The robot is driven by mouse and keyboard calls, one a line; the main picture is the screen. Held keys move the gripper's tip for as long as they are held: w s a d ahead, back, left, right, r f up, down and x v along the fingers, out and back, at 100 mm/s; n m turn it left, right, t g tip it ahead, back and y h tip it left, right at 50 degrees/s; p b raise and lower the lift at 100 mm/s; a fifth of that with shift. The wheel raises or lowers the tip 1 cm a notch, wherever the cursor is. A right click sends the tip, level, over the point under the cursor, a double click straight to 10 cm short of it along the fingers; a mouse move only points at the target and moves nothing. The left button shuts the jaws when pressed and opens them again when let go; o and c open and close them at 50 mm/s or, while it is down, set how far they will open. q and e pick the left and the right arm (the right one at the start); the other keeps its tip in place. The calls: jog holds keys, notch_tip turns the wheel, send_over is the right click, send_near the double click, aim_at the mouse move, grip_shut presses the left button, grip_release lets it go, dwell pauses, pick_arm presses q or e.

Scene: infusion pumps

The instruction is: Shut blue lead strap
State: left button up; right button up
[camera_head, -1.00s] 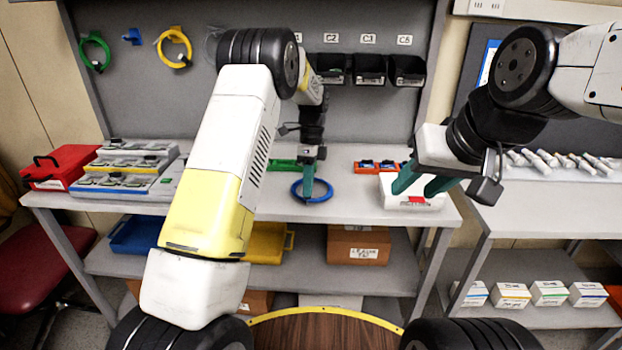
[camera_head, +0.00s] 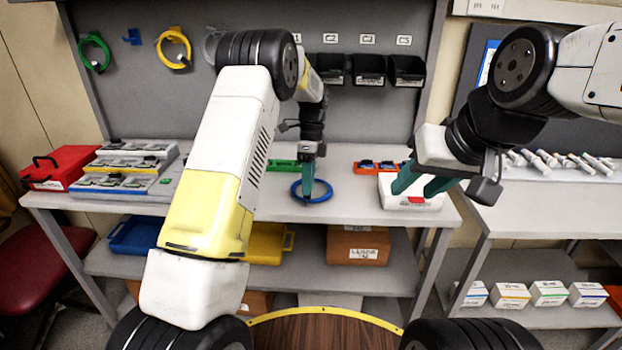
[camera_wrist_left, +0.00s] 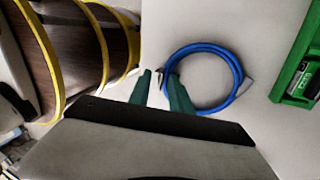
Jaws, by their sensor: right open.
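The blue lead (camera_head: 312,191) lies as a round coil on the grey bench, and it also shows in the left wrist view (camera_wrist_left: 236,68). A small pale tab (camera_wrist_left: 248,86) sits at the coil's right side in that view. My left gripper (camera_head: 308,192) is low over the coil's near left part. In the left wrist view its green fingertips (camera_wrist_left: 160,74) stand apart, with the right finger overlapping the coil's left edge. A small dark piece shows between the tips; I cannot tell if they touch it. My right gripper (camera_head: 413,190) is open and empty, in front of a white box.
A green tray (camera_head: 282,166) and an orange tray with blue items (camera_head: 378,166) stand behind the coil. The white box (camera_head: 425,202) is to the right. Pumps (camera_head: 124,170) and a red case (camera_head: 62,166) stand left. Bare bench lies between coil and white box.

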pick_arm(q)
jog(key=v, duration=0.6)
jog(key=shift+r, duration=0.4)
